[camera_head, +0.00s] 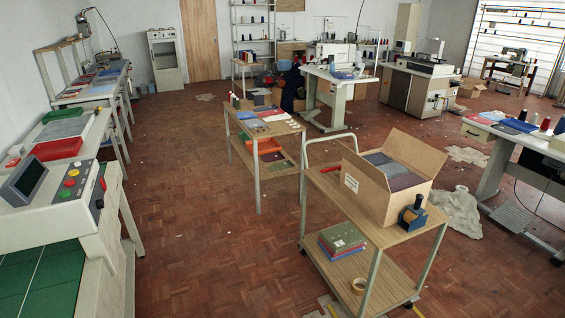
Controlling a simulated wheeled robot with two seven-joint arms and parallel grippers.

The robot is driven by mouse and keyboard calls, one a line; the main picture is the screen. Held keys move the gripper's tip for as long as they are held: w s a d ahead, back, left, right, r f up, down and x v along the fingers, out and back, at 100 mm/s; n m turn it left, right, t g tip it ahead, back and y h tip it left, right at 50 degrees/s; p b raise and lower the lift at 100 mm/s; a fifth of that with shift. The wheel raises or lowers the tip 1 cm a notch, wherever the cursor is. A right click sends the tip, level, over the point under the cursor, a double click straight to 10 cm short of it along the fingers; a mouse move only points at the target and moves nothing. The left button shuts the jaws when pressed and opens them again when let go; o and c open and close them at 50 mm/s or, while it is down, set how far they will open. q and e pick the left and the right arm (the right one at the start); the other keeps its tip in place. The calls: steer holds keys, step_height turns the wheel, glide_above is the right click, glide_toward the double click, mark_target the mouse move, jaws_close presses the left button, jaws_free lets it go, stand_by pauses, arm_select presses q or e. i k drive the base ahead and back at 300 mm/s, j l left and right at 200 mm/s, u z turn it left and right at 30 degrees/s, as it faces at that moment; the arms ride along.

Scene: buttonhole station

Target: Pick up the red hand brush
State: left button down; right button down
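I cannot make out a red hand brush for certain. A small, slim red item (330,169) lies on the top shelf of the wooden cart (345,196), left of the open cardboard box; it may be a handle, but it is too small to tell. Another small red item (13,162) lies on the left bench beside a red tray (57,149); its shape is unclear. Neither of my grippers is in view.
The cardboard box (367,197) holds folded cloth; a blue tape dispenser (412,214) stands beside it. A second cart (265,127) stands behind. A machine with a control panel (72,182) is at left. Parquet floor (200,240) is open between; crumpled plastic (457,212) lies right.

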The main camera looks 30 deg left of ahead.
mark_target(338, 168)
steer(key=i+j+u, duration=0.1)
steer(key=i+j, duration=0.3)
steer(key=j, duration=0.15)
steer(key=i+j+u, duration=0.1)
steer(key=i+j, duration=0.35)
steer(key=u, duration=5.1)
steer(key=z, duration=3.7)
